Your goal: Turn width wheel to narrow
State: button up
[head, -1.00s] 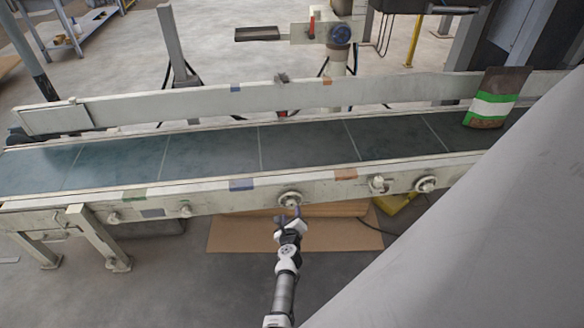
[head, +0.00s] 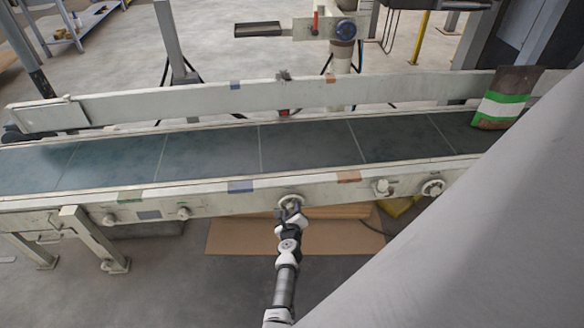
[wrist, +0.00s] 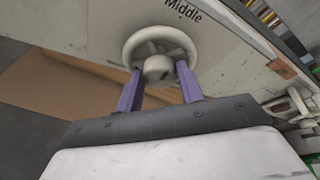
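A pale handwheel (head: 290,203) is mounted on the front side of the conveyor frame. In the wrist view the handwheel (wrist: 158,33) shows its round rim, spokes and hub, with a label reading "Middle" above it. My gripper (head: 291,213) is right at this wheel, coming from below and in front. In the wrist view my gripper (wrist: 160,85) has its two purple fingers well apart, one each side of the hub and overlapping the lower rim. I cannot tell whether they touch it. No label naming width is readable.
More knobs (head: 382,187) and another handwheel (head: 432,188) sit further right on the frame. The belt (head: 300,146) carries a brown, green and white bag (head: 506,98) at the right. A guide rail (head: 180,101) runs behind it. Cardboard (head: 240,238) lies on the floor below.

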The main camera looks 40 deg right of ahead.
jog(key=shift+c, duration=0.9)
jog(key=shift+r+m+y+p, duration=0.15)
jog(key=shift+m+y+p, duration=0.25)
jog(key=shift+m, duration=0.3)
jog(key=m, duration=0.1)
jog(key=m+t+y+p, duration=0.1)
jog(key=m+y, duration=0.1)
jog(key=m, duration=0.1)
jog(key=shift+s+d, duration=0.1)
jog(key=shift+d, duration=0.2)
jog(key=shift+s+d+f+m+t+y+b, duration=0.2)
jog(key=shift+m+t+b, duration=0.95)
jog(key=shift+m, duration=2.1)
jog(key=shift+w+a+f+m+t+y+b, duration=0.25)
jog(key=shift+m+t+b, duration=0.85)
jog(key=shift+m, duration=2.1)
jog(key=shift+s+d+f+m+t+y+b, duration=0.25)
jog(key=shift+m+t+b, duration=0.85)
jog(key=shift+m, duration=2.15)
jog(key=shift+w+t+p, duration=0.1)
jog(key=shift+t+p, duration=0.2)
jog(key=shift+t, duration=0.05)
